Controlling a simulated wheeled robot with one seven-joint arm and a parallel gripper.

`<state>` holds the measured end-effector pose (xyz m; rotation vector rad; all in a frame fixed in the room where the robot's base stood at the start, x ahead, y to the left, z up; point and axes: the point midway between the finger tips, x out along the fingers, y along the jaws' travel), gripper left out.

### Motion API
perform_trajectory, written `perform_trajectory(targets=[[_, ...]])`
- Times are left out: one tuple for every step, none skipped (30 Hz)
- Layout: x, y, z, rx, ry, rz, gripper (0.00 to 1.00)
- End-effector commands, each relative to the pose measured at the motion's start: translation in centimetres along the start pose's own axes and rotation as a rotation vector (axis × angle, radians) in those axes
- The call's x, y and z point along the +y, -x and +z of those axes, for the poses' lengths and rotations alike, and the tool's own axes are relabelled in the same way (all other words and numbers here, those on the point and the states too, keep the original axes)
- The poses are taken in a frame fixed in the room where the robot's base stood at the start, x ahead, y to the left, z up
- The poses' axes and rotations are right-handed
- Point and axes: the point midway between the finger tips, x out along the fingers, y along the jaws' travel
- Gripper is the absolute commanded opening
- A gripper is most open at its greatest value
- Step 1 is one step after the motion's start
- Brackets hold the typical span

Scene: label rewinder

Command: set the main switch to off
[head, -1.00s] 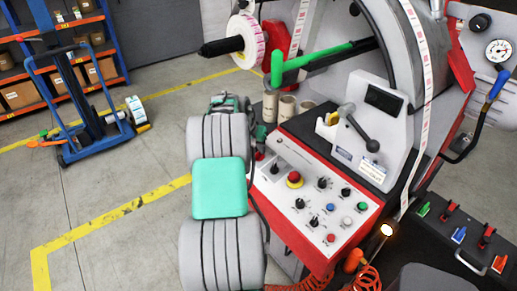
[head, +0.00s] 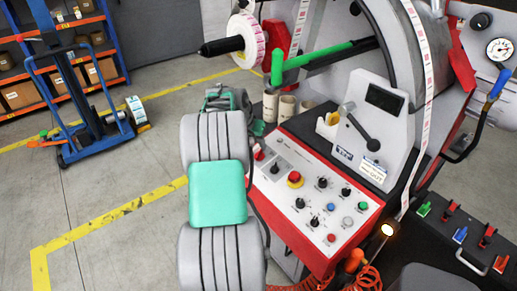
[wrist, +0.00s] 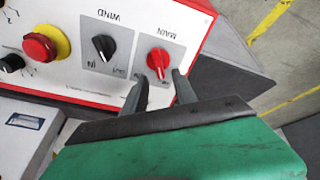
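The main switch is a red rotary knob (wrist: 159,62) on a grey plate, with its label upside down in the wrist view. Its handle runs roughly up and down there; the small position marks are too blurred to read. In the head view the red knob (head: 259,155) is at the upper left corner of the white control panel (head: 283,215), beside my arm. My gripper (wrist: 160,87) is open, its two dark fingers apart, with the knob's lower end at or just beyond the gap between the tips. Contact cannot be told. The head view does not show the fingertips clearly.
A black selector (wrist: 104,47) and a red emergency button on yellow (wrist: 40,47) sit beside the main switch. More knobs and buttons cover the panel in the head view. A blue trolley (head: 90,110) stands at left on open floor.

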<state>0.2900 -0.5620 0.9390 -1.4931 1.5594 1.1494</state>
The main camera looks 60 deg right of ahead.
Motion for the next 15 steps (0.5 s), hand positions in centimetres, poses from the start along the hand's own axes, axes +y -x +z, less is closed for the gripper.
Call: perform_trajectory(targets=[[-0.1, 1.1, -0.1, 0.004, 0.001, -0.003, 0.34], [-0.1, 1.7, 0.0, 0.004, 0.001, -0.003, 0.34], [-0.1, 2.4, 0.0, 0.003, 0.001, -0.002, 0.34], [-0.1, 3.0, 0.0, 0.002, 0.001, -0.002, 0.34], [-0.1, 3.4, 0.0, 0.002, 0.001, -0.002, 0.34], [-0.1, 3.9, 0.0, 0.002, 0.001, -0.001, 0.34], [0.0, 4.2, 0.0, 0.000, 0.001, 0.000, 0.34], [0.0, 4.4, 0.1, -0.001, 0.001, 0.000, 0.34], [0.0, 4.6, 0.1, -0.001, 0.001, 0.000, 0.34], [0.0, 4.7, 0.1, -0.001, 0.002, 0.000, 0.34], [0.0, 4.7, 0.1, -0.001, 0.002, 0.000, 0.34], [0.0, 4.7, 0.1, -0.001, 0.002, 0.000, 0.34], [0.0, 4.7, 0.1, -0.001, 0.002, 0.000, 0.34], [0.0, 4.7, 0.1, -0.001, 0.002, 0.000, 0.34], [0.0, 4.7, 0.0, -0.001, 0.002, 0.000, 0.34]])
